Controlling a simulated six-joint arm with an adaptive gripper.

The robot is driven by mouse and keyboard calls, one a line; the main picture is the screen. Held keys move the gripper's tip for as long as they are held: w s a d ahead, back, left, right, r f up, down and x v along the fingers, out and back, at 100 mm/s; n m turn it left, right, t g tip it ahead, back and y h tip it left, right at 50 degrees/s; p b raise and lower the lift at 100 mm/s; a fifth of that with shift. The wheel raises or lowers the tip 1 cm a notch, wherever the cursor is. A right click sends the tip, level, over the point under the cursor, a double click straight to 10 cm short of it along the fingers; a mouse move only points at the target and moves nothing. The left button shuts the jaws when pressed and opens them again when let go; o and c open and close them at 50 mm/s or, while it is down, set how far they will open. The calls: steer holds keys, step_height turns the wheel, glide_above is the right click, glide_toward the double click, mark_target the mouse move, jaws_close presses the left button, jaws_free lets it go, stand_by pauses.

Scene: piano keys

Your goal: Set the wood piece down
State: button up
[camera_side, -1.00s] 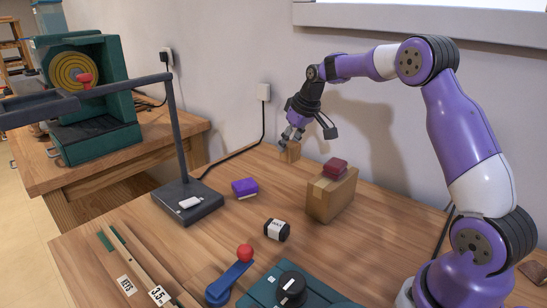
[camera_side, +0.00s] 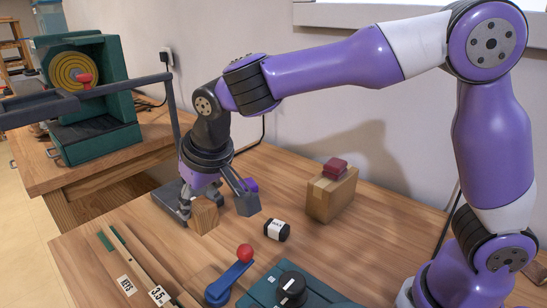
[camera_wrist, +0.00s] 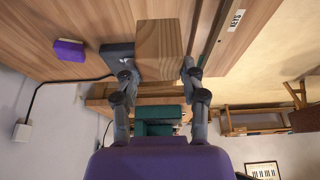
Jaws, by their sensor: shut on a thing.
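The wood piece (camera_side: 205,218) is a light brown block with visible grain. My gripper (camera_side: 196,208) is shut on it and points down over the left part of the table, just in front of the dark stand base. The block is low, close to the tabletop. I cannot tell whether its underside touches the wood. In the wrist view the wood piece (camera_wrist: 160,50) sits between the two fingertips of my gripper (camera_wrist: 159,76), one on each side.
A purple block (camera_side: 251,184) is partly hidden behind my wrist. A black-and-white cylinder (camera_side: 277,230) lies to the right. A cardboard box (camera_side: 331,198) carries a red block (camera_side: 335,168). A KEYS rail (camera_side: 135,265) and a red-knobbed lever (camera_side: 230,282) are in front.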

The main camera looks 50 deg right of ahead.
steer(key=shift+s+a, duration=0.45)
steer(key=shift+a, duration=0.15)
steer(key=shift+f, duration=0.2)
steer(key=w+d+f, duration=0.4)
steer(key=d, duration=0.1)
steer(key=w+d+f, duration=0.2)
steer(key=w+d, duration=0.1)
steer(key=shift+w+d+f, duration=0.1)
steer(key=shift+f, duration=2.2)
steer(key=shift+f, duration=0.1)
steer(key=o, duration=1)
